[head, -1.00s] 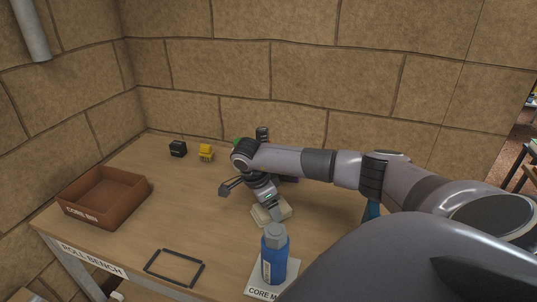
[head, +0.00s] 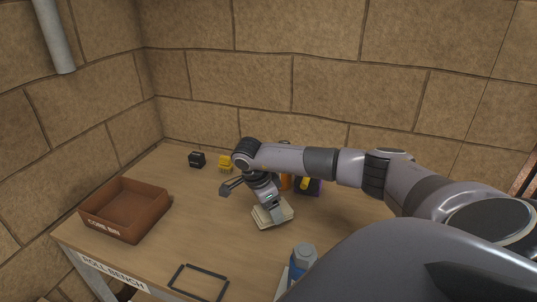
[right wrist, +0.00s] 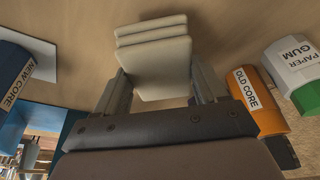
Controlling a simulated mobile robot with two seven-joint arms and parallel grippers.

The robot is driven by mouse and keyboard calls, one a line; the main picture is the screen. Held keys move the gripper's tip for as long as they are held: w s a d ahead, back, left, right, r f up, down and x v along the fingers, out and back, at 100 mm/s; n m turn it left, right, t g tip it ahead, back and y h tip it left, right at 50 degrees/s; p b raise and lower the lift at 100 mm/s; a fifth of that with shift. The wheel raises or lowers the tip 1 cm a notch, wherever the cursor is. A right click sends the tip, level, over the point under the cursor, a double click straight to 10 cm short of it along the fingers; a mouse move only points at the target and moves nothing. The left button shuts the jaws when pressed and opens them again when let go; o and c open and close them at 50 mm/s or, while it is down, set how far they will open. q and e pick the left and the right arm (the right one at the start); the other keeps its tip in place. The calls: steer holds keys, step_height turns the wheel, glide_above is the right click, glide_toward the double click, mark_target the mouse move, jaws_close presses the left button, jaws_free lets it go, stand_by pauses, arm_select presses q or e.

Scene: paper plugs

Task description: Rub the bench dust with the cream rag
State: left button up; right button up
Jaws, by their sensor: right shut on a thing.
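The cream rag (head: 270,214) is a folded, layered pad on the wooden bench (head: 205,215), near the middle in the head view. My right gripper (head: 273,206) comes down from above and is shut on it. In the right wrist view the rag (right wrist: 155,62) sits between the two fingers of the gripper (right wrist: 155,88), its layers fanned out beyond the tips. I cannot make out any dust on the bench; the arm and rag may hide it. My left gripper is not in view.
A brown bin (head: 125,208) stands at the left, a black frame (head: 199,283) at the front. A black block (head: 197,160) and yellow block (head: 225,163) are at the back. An orange "OLD CORE" container (right wrist: 257,100) and a "PAPER GUM" container (right wrist: 292,70) are near the gripper.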

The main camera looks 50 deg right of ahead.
steer(key=shift+w+r, duration=0.1)
steer(key=shift+r, duration=2.25)
